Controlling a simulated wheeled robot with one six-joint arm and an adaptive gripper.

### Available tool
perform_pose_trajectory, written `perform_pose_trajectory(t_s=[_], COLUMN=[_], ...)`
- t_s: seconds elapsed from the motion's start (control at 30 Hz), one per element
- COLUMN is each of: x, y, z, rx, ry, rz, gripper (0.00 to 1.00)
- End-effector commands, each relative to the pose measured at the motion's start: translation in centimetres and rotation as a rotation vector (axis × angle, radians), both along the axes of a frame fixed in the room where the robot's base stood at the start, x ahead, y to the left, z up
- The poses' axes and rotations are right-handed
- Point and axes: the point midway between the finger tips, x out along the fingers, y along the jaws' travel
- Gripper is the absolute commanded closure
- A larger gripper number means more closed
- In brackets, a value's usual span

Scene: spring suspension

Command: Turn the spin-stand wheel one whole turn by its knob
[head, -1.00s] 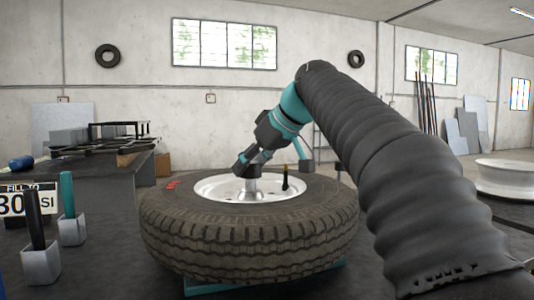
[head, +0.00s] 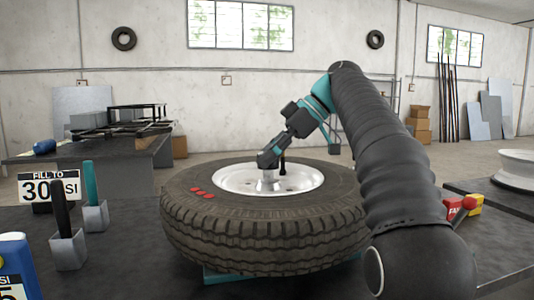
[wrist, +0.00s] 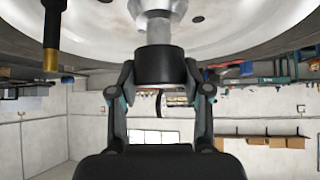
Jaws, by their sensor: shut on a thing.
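The wheel is a black tyre (head: 265,235) on a silver-white rim (head: 230,183), lying flat on a teal-based stand (head: 240,276). A grey post (head: 267,184) rises near the rim's middle. The black knob (wrist: 158,66) caps this post in the wrist view. My gripper (head: 268,160) reaches down over the rim from the right. In the wrist view my gripper (wrist: 159,80) has one finger on each side of the knob, shut on it. In the head view the knob is mostly hidden by the fingers. Red marks (head: 202,193) show on the tyre's left sidewall.
Red and yellow blocks (head: 462,205) and another rim (head: 517,170) are right.

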Motion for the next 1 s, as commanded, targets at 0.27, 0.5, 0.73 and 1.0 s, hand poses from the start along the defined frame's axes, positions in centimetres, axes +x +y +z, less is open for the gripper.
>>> perform_pose_trajectory(t_s=[0.27, 0.5, 0.73, 1.0], x=[-0.12, -0.1, -0.08, -0.07], y=[-0.22, -0.32, -0.37, -0.41], z=[-0.06, -0.09, -0.09, -0.04], rx=[0.001, 0.002, 0.001, 0.001], ry=[0.002, 0.003, 0.003, 0.002], rz=[0.035, 0.033, 0.032, 0.029], gripper=[1.0, 1.0, 0.26, 0.26])
